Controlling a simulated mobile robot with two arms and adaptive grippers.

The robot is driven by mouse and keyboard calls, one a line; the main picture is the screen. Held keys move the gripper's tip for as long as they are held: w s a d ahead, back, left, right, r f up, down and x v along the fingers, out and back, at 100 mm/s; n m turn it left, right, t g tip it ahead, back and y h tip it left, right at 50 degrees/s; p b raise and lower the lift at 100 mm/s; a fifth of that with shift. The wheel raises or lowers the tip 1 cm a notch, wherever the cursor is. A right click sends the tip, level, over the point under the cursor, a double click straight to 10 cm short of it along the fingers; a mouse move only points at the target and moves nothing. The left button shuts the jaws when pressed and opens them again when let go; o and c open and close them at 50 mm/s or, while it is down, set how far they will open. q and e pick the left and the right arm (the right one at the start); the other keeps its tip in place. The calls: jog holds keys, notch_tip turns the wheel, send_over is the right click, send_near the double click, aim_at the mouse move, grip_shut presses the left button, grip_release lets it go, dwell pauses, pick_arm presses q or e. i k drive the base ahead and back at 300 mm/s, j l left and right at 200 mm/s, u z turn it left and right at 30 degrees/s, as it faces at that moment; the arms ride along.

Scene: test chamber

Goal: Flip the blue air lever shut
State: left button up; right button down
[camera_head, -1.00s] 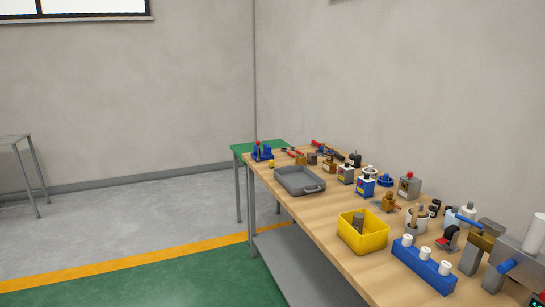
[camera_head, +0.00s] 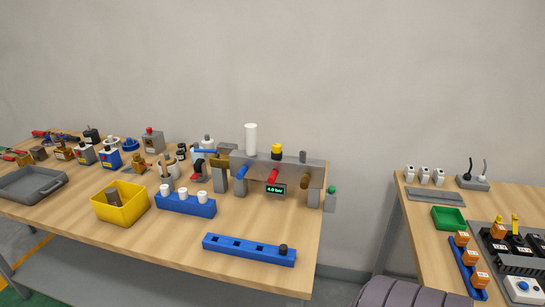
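A grey manifold block (camera_head: 285,166) stands near the back right of the wooden workbench. A blue lever (camera_head: 242,173) sticks out from its left front, slanting towards me. A red lever (camera_head: 272,176) and a brass-coloured handle (camera_head: 305,181) sit further right along it. A small display (camera_head: 276,190) below the red lever reads about 4.6 bar. I cannot tell from the picture which blue one is the air lever. Neither gripper is in view.
A blue rack with white pegs (camera_head: 187,204), a long blue rail (camera_head: 249,250) and a yellow bin (camera_head: 121,215) stand in front of the manifold. A grey tray (camera_head: 32,185) is at left. A second table (camera_head: 423,211) with switches and blocks stands at right, beyond a gap.

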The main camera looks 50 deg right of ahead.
aim_at(196, 151)
jog(key=z, duration=1.25)
jog(key=i+j, duration=0.2)
jog(key=j, duration=0.15)
jog(key=i+j, duration=0.2)
jog(key=j, duration=0.2)
jog(key=i+j, duration=0.15)
jog(key=j, duration=0.2)
jog(key=i+j, duration=0.2)
jog(key=j, duration=0.15)
jog(key=i+j, duration=0.2)
jog(key=j, duration=0.2)
jog(key=u, duration=0.05)
